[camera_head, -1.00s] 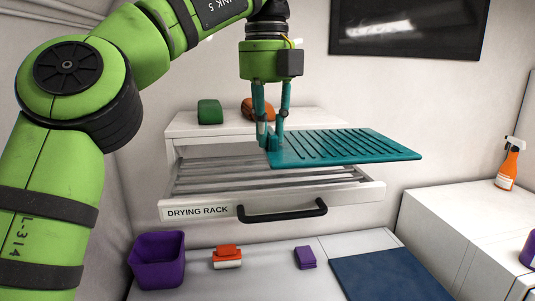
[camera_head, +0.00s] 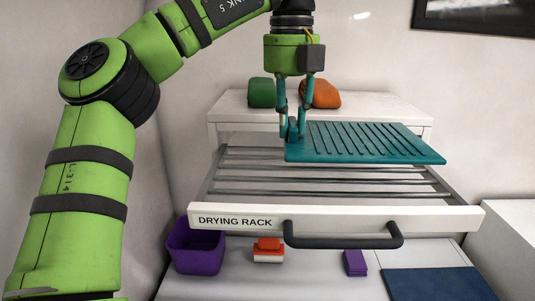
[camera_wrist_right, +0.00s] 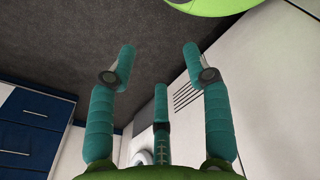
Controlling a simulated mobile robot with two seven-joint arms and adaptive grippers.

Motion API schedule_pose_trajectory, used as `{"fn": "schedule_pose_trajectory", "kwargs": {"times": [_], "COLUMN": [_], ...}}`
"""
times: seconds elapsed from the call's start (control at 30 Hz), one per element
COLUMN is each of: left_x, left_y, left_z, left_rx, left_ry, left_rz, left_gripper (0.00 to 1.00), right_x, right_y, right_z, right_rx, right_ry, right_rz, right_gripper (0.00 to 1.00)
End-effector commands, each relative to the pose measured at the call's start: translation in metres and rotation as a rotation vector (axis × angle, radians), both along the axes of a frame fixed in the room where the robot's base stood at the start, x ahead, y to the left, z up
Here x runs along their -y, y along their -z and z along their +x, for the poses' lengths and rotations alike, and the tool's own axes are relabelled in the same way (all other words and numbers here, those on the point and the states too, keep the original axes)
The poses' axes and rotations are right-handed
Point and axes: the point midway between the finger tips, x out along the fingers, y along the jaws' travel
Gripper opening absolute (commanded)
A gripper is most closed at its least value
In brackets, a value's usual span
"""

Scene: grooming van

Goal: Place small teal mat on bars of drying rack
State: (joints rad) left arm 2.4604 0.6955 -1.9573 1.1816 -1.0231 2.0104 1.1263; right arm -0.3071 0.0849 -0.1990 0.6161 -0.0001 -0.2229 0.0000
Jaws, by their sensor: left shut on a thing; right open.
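The small teal mat (camera_head: 365,143) is ribbed and roughly level in the head view. My left gripper (camera_head: 291,132) is shut on its left edge and holds it over the back part of the drying rack (camera_head: 235,216). The rack is a pulled-out white drawer with grey metal bars (camera_head: 330,181) and a black handle. The mat hides some of the back bars. It appears to be above the bars; I cannot tell the exact gap. My right gripper (camera_wrist_right: 160,62) shows in the right wrist view, open with nothing between its fingers.
A green item (camera_head: 262,92) and an orange item (camera_head: 327,94) sit on the white top behind the rack. Below the drawer are a purple bin (camera_head: 194,248), a red-and-white brush (camera_head: 268,250), a purple block (camera_head: 355,263) and a dark blue mat (camera_head: 440,284).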

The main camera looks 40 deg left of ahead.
Motion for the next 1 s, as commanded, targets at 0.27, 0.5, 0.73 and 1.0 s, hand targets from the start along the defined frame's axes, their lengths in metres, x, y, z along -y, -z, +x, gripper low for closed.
{"fn": "schedule_pose_trajectory", "kwargs": {"times": [0.27, 0.5, 0.73, 1.0], "left_x": [-0.038, -0.041, -0.041, -0.040], "left_y": [0.025, 0.052, 0.068, 0.068], "left_z": [-0.020, -0.022, -0.021, -0.021], "left_rx": [0.001, -0.005, -0.001, 0.001], "left_ry": [0.000, 0.003, 0.001, 0.001], "left_rz": [-0.001, -0.002, -0.001, 0.000], "left_gripper": [0.00, 0.00, 0.00, 0.00], "right_x": [0.000, -0.004, -0.005, -0.009], "right_y": [-0.002, 0.002, -0.003, -0.002], "right_z": [0.005, 0.010, 0.010, 0.009], "right_rx": [0.009, 0.018, 0.017, 0.016], "right_ry": [0.000, 0.001, 0.001, 0.002], "right_rz": [0.001, 0.006, 0.007, 0.012], "right_gripper": [0.50, 0.50, 0.50, 0.50]}}
